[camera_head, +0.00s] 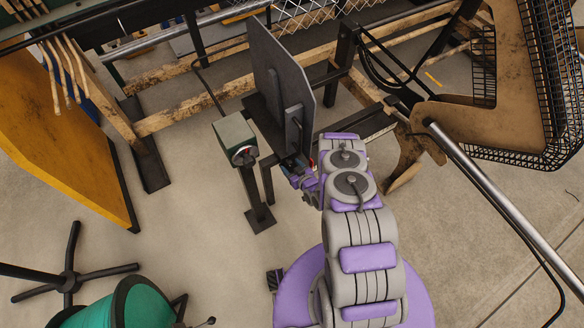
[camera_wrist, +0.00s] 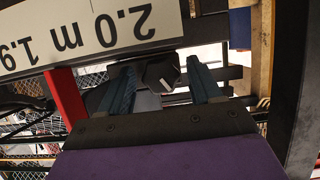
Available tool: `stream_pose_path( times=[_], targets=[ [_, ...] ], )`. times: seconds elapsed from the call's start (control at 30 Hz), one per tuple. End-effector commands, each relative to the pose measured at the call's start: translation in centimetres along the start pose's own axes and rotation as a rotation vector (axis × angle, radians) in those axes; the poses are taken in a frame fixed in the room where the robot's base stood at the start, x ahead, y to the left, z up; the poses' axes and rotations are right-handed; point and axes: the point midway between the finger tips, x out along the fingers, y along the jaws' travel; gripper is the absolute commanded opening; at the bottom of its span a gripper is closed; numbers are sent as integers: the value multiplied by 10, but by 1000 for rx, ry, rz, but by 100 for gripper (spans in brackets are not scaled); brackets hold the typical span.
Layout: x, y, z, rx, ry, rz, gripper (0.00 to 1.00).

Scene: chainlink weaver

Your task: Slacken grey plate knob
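The grey plate (camera_head: 282,85) stands upright and tilted in the head view, with a dark upright bar on its near face. In the wrist view a dark, faceted knob (camera_wrist: 160,73) shows between and just beyond my finger tips. My gripper (camera_head: 298,175) is at the plate's lower right edge in the head view, where the knob is hidden or too small to make out. In the wrist view my gripper (camera_wrist: 159,80) has its two blue fingers apart, one each side of the knob. I cannot tell whether either finger touches it.
A white scale (camera_wrist: 90,32) marked 2.0 m, upside down, and a red strip (camera_wrist: 67,97) are close to my left finger. A grey-green control box (camera_head: 235,139) on a post stands left of the plate. Wooden beams (camera_head: 185,115) run behind. A metal rail (camera_head: 500,200) crosses at right.

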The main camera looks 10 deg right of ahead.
Motion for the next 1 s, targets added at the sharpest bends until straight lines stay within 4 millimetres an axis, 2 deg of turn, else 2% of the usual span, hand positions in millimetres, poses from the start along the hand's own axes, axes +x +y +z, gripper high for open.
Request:
stream_pose_path(
  times=[0.07, 0.53, 0.67, 1.0],
  targets=[
    [0, 0, 0, 0, 0, 0, 56],
    [0, 0, 0, 0, 0, 0, 12],
    [0, -1, 0, -27, -1, 10, 12],
    [1, -4, 3, -315, -3, 127, 12]
  ],
)
